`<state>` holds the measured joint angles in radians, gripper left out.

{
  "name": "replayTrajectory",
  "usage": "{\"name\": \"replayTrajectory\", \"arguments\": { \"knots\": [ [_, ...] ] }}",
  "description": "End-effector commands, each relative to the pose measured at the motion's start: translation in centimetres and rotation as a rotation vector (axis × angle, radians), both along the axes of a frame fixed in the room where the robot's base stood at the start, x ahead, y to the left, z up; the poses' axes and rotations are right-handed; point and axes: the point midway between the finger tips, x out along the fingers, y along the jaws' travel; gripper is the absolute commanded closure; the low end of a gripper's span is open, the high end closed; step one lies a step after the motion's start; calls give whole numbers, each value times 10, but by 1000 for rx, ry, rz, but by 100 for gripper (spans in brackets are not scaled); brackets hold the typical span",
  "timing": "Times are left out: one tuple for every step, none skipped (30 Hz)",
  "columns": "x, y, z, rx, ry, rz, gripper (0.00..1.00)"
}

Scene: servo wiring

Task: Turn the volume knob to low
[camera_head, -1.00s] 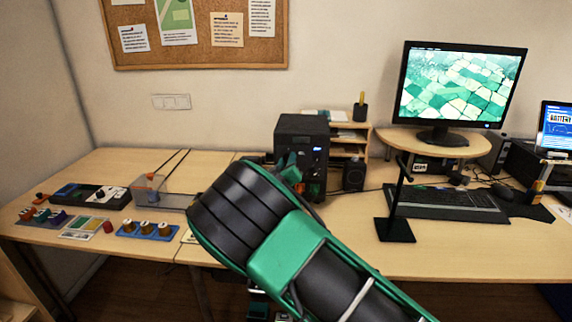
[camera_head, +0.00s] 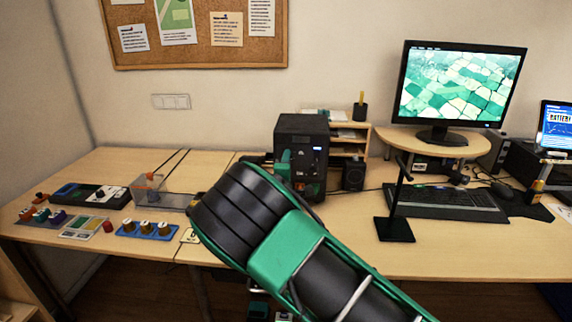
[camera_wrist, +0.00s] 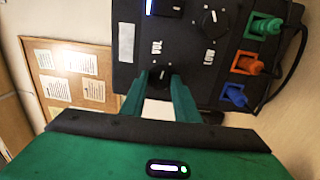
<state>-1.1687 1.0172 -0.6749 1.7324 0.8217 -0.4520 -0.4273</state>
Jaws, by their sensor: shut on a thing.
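The black box (camera_head: 301,130) with the control panel stands on the desk in the head view. The wrist view shows its panel (camera_wrist: 186,50) turned sideways, with a "VOL" label. The volume knob (camera_wrist: 161,79) is black and sits beside that label. My gripper (camera_wrist: 161,75) has its two green fingers on either side of the knob and is shut on it. The fingers hide much of the knob, so its exact setting is hard to read. In the head view my gripper (camera_head: 285,168) is at the box front, partly hidden by my arm.
Another black knob (camera_wrist: 215,22) sits on the panel. Green (camera_wrist: 264,26), orange (camera_wrist: 247,63) and blue (camera_wrist: 234,95) plugs with cables stick out beside it. A small speaker (camera_head: 353,175) stands right of the box. A black stand (camera_head: 395,228) is farther right.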

Motion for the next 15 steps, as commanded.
{"name": "replayTrajectory", "arguments": {
  "knots": [
    [-1, 4, -2, -41, 5, 6, 94],
    [-1, 3, -3, -69, 6, 7, 94],
    [-1, 3, -3, -107, 7, 7, 94],
    [-1, 3, -3, -135, 9, 7, 94],
    [-1, 3, -3, -165, 10, 8, 94],
    [-1, 3, -3, -203, 11, 7, 94],
    [-1, 3, -3, -231, 11, 7, 94],
    [-1, 3, -3, -259, 13, 8, 94],
    [-1, 3, -4, -297, 14, 8, 94],
    [-1, 3, -4, -324, 15, 8, 94],
    [-1, 3, -4, -351, 16, 9, 94],
    [-1, 3, -4, -386, 17, 8, 94],
    [-1, 3, -4, -412, 18, 8, 94],
    [-1, 3, -4, -438, 20, 8, 94],
    [-1, 3, -4, -470, 21, 8, 94]
  ]
}}
